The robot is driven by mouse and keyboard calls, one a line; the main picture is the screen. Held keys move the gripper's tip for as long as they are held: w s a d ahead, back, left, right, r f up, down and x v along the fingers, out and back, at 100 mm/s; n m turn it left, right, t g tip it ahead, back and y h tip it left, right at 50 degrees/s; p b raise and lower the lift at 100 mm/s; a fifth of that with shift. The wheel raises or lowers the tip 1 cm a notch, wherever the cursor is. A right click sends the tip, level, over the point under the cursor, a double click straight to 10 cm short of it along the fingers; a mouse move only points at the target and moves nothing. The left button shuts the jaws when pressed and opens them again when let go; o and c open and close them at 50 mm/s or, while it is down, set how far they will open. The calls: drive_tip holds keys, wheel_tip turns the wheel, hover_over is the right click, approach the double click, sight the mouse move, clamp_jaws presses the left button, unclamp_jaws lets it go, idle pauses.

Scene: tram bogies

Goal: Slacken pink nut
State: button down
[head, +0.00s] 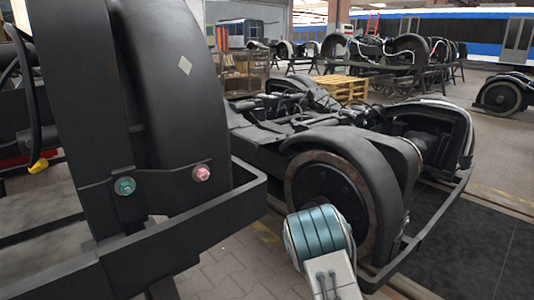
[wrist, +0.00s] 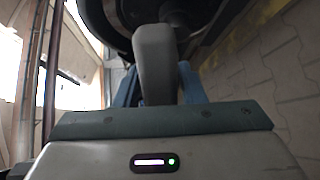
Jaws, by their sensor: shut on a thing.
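The pink nut (head: 202,173) sits on the dark bracket at the foot of the near bogie's curved black guard, in the head view. A teal nut (head: 125,186) sits to its left on the same bracket. My gripper (wrist: 158,85) shows in the wrist view, its blue fingers on either side of a grey, rounded, handle-like thing (wrist: 154,52). It is shut on this thing; the far end is not clear. The pink nut cannot be made out in the wrist view, and the gripper's jaws cannot be made out in the head view.
The near bogie's black frame rail (head: 190,232) juts out below the nuts. A second bogie with a large wheel (head: 328,192) stands close on the right. A wooden pallet (head: 342,87) and more bogies stand behind. Paved floor (head: 228,262) shows between the two near bogies.

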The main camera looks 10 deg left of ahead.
drive_tip(key=s+a+r+m+g+h+p, duration=0.1)
drive_tip(key=s+a+r+m+g+p, duration=0.2)
drive_tip(key=a+r+g+p, duration=0.5)
drive_tip(key=s+a+r+m+g+h+p, duration=0.15)
drive_tip(key=s+a+r+p, duration=0.35)
drive_tip(key=r+p, duration=0.8)
drive_tip(key=s+a+r+m+g+y+p, duration=0.1)
drive_tip(key=s+r+p, duration=0.3)
drive_tip(key=r, duration=0.5)
drive_tip(key=s+a+r+m+g+y+p, duration=0.1)
drive_tip(key=s+a+r+m+g+p, duration=0.1)
drive_tip(key=s+r, duration=0.4)
drive_tip(key=s+a+r+m+g+y+p, duration=0.1)
drive_tip(key=s+r+p, duration=0.4)
drive_tip(key=r, duration=0.7)
drive_tip(key=shift+a+r+g+p, duration=0.2)
drive_tip(key=shift+a+g+p, duration=0.35)
drive_tip(key=shift+g+p, duration=0.6)
drive_tip(key=shift+m, duration=0.25)
drive_tip(key=shift+s+r, duration=0.1)
drive_tip(key=shift+r, duration=0.05)
